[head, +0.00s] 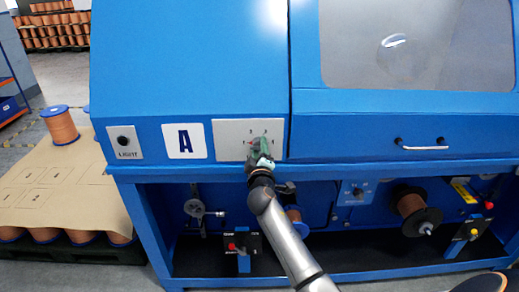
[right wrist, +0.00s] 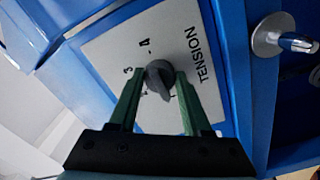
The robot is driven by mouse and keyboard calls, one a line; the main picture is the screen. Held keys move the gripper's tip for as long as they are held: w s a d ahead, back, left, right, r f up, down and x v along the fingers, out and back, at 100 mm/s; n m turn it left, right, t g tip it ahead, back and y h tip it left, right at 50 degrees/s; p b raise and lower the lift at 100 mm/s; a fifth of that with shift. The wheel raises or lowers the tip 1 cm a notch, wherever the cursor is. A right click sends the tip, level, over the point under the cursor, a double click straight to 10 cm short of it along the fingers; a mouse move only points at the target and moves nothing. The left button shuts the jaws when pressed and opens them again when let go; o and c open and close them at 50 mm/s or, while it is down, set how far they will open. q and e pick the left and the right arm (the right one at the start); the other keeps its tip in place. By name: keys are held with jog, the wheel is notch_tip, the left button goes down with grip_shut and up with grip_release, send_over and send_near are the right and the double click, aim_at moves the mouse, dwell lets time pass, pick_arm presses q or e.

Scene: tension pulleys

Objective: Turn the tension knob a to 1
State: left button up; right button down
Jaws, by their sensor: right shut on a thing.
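The tension knob (right wrist: 158,80) is a dark grey knob on a light panel (right wrist: 110,48) lettered TENSION in the right wrist view. The marks 3 and 4 are readable beside it; the other marks are partly covered. I cannot tell for sure which mark the knob points to. My right gripper (right wrist: 160,90) has its two green fingers on either side of the knob, shut on it. My left gripper is out of view.
The blue machine (head: 190,70) fills the middle. A LIGHT switch (head: 124,141) sits left of the A sign. A door handle (head: 420,146) is at right. A pallet (head: 60,185) stands at left.

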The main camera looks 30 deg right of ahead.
jog(key=shift+c, duration=1.8)
grip_release()
jog(key=shift+s, duration=0.1)
